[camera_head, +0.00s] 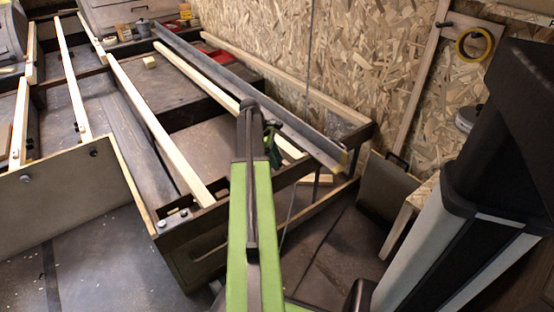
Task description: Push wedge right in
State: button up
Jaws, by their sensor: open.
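I cannot tell for sure which piece is the right wedge. A small pale wooden block (149,62) lies on the dark floor panel between the slats at the upper left. Another short pale wooden piece (316,180) shows low under the right end of the frame. My green arm rises through the middle of the view and hides what lies behind it. My gripper (272,143) shows only as a small dark and green part just right of the arm's top, in front of the frame. Its fingertips are not clear, and I see nothing held in it.
Long pale slats (160,130) and a grey beam (250,95) run across the dark frame (195,240). A chipboard wall (350,60) stands behind, with a yellow tape roll (474,44) hanging at the right. Open floor (110,260) lies at the lower left.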

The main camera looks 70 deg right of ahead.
jog(key=p+v, duration=1.5)
jog(key=v, duration=0.2)
